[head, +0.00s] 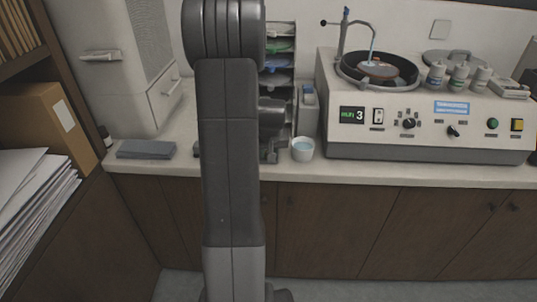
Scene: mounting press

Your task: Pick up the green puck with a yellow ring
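I cannot make out a green puck with a yellow ring in the head view. My arm stands upright across the left middle of the picture and hides part of the counter behind it. The end of my arm shows only partly, to the right of the upright link. My gripper (270,154) seems to be low there, close to the counter and left of a small white cup. Its fingers are too hidden and small to tell whether they are open or shut, or whether they hold anything.
A grinding machine (430,155) with a round bowl fills the counter's right. A white cup (302,149) of bluish liquid stands before a rack (279,62) of coloured discs. A grey flat block (146,149) lies at left. The counter's front edge (380,176) is clear.

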